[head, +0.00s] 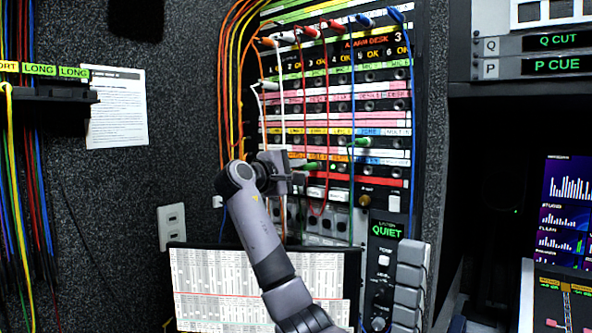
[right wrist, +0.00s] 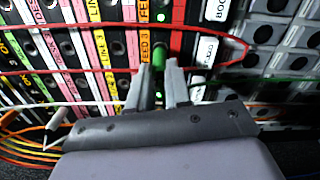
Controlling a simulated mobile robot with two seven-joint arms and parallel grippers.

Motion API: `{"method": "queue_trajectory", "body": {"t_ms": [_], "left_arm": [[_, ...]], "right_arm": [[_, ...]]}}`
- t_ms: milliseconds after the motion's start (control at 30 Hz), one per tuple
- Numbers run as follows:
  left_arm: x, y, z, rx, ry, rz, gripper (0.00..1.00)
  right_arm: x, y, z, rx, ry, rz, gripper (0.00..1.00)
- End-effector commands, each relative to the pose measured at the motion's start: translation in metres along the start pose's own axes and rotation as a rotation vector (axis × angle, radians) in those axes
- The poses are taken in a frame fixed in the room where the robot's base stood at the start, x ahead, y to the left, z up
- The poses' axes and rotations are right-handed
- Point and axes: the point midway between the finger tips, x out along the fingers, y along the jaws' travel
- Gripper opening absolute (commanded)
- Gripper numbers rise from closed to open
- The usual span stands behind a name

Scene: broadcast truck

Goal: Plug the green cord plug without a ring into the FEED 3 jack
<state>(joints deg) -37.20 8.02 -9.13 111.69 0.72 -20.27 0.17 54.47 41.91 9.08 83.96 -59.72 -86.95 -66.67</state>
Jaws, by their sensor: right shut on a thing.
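My right gripper (head: 290,168) is at the patch panel and shut on a green plug. In the right wrist view, the green plug (right wrist: 157,76) sits between the fingertips of the gripper (right wrist: 155,84). The green plug also shows in the head view (head: 313,166). A second green plug (head: 360,142) is at the panel further right and higher. My left gripper is not in view.
Red, white, blue and orange cords hang across the patch panel (head: 370,93); a red cord (right wrist: 215,33) loops close to the gripper. A monitor (head: 200,285) stands below, and a QUIET control unit (head: 386,255) is at lower right. Cords hang from a rack (head: 50,105) at left.

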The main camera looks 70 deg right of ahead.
Motion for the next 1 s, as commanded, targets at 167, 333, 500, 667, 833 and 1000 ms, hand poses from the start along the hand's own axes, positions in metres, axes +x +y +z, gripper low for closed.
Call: {"method": "queue_trajectory", "body": {"t_ms": [167, 333, 500, 667, 833, 1000], "left_arm": [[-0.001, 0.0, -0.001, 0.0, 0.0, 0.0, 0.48], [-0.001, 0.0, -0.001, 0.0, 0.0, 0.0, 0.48], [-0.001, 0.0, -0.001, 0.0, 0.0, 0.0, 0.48], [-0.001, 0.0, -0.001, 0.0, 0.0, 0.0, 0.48], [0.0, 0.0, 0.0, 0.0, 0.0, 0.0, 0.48], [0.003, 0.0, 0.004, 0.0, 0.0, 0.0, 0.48]], "right_arm": [[0.005, 0.001, 0.0, 0.0, -0.001, 0.001, 0.0], [0.01, 0.001, 0.0, 0.0, 0.0, 0.002, 0.0], [0.01, 0.0, 0.0, 0.0, 0.0, 0.001, 0.48], [0.01, 0.0, 0.0, 0.0, 0.0, 0.001, 0.48], [0.005, 0.0, -0.001, 0.0, 0.002, 0.001, 0.48], [-0.02, -0.001, -0.001, 0.002, 0.004, 0.001, 0.48]]}}
